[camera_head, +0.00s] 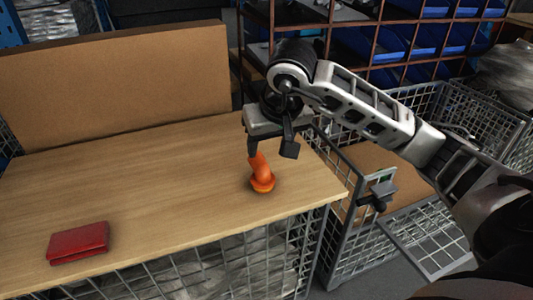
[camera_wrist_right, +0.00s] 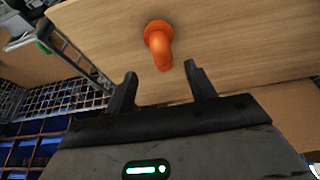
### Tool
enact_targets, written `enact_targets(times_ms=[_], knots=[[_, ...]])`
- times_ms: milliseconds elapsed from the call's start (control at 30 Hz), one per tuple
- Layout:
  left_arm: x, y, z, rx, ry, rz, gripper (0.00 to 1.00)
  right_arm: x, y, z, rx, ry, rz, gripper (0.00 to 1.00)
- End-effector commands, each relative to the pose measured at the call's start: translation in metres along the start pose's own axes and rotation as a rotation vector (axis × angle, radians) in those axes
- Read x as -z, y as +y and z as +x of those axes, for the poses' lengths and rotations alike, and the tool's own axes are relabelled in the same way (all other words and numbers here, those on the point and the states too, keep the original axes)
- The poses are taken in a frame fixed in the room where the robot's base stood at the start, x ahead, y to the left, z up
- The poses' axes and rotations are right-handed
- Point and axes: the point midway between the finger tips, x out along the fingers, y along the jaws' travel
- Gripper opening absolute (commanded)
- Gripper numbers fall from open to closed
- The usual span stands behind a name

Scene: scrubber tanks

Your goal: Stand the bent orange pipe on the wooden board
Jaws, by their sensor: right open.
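The bent orange pipe (camera_head: 262,176) stands upright on its wider round end on the wooden board (camera_head: 150,190), near the board's front right corner. Its bent upper end leans toward the upper left in the head view. My right gripper (camera_head: 271,152) is open just above and behind the pipe, with the fingers apart. In the right wrist view the pipe (camera_wrist_right: 158,46) lies ahead of the two open fingertips (camera_wrist_right: 160,72), with its bent end near the gap between them. Nothing is held. My left gripper is not in view.
A red wallet-like object (camera_head: 78,243) lies at the board's front left. A brown panel (camera_head: 115,85) stands along the back. Wire mesh crates (camera_head: 350,240) stand to the right and below. Shelves with blue bins (camera_head: 420,40) are behind. The board's middle is clear.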

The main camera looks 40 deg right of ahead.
Motion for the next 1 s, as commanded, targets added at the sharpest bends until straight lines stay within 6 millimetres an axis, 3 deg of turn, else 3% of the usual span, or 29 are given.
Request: enact_targets(times_ms=[133, 300, 367, 467, 567, 600, 667, 700, 767, 833, 867, 933, 1000], knots=[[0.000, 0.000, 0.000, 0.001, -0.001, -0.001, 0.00, 0.000, 0.000, -0.013, -0.001, 0.001, -0.001, 0.55], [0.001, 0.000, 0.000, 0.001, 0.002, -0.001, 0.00, -0.004, -0.005, -0.012, 0.021, -0.013, 0.005, 0.55], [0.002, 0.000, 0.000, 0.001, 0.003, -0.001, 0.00, -0.013, -0.018, -0.006, 0.078, -0.045, 0.023, 0.55], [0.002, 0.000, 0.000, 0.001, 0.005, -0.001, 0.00, -0.047, -0.066, 0.007, 0.279, -0.177, 0.113, 0.55], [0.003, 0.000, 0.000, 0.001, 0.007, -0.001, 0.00, -0.103, -0.138, 0.002, 0.591, -0.472, 0.340, 0.55], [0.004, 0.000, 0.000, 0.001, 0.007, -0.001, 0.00, -0.126, -0.168, -0.013, 0.728, -0.655, 0.490, 0.55], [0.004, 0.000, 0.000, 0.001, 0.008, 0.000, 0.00, -0.149, -0.206, -0.046, 0.907, -0.999, 0.779, 0.55], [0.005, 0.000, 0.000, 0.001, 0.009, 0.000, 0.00, -0.152, -0.221, -0.069, 0.987, -1.248, 0.988, 0.55], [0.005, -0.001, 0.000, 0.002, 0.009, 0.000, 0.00, -0.141, -0.229, -0.095, 1.045, -1.648, 1.321, 0.55], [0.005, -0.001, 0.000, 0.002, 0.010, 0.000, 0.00, -0.115, -0.220, -0.100, 1.005, -2.151, 1.727, 0.55], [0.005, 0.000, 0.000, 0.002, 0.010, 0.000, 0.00, -0.104, -0.212, -0.092, -0.920, 2.308, -1.848, 0.55], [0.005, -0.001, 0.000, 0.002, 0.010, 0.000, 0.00, -0.089, -0.186, -0.053, -0.461, 1.940, -1.524, 0.55], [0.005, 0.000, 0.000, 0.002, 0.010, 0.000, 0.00, -0.100, -0.159, 0.004, -0.111, 1.559, -1.174, 0.55]])
